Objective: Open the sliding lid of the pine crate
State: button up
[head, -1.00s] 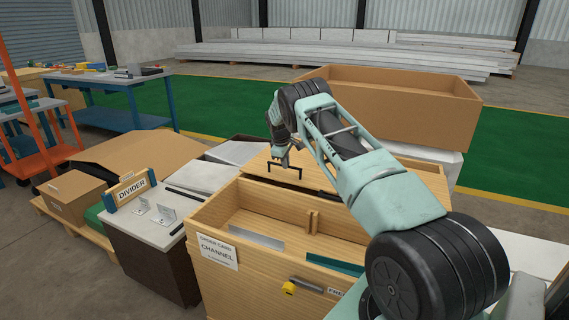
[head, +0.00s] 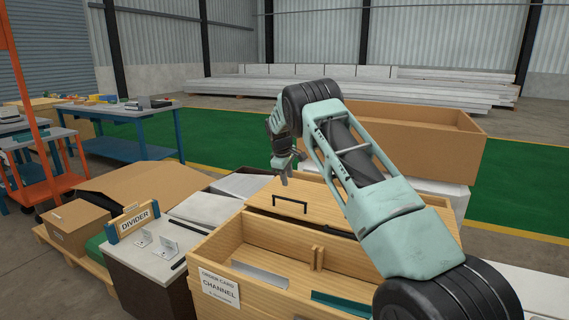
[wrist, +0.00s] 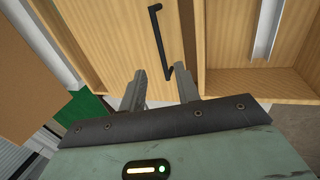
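The pine crate (head: 258,292) stands in the lower middle of the head view with a CHANNEL card on its front. Its wooden lid (head: 322,206) covers the far part, and the near part of the inside is open to view. A black bar handle (head: 290,203) stands on the lid; it also shows in the wrist view (wrist: 158,40). My gripper (head: 286,178) is just above and behind the handle in the head view. In the wrist view my gripper (wrist: 160,70) has its two fingers apart, with nothing held. The handle's near end lies just beyond the fingertips.
A grey strip (head: 260,275) and a teal piece (head: 340,303) lie inside the crate. A DIVIDER stand (head: 133,220) and metal brackets sit on a cabinet at left. A large open brown box (head: 420,145) stands behind my arm.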

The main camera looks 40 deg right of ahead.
jog(key=v, duration=0.7)
dwell(0.4)
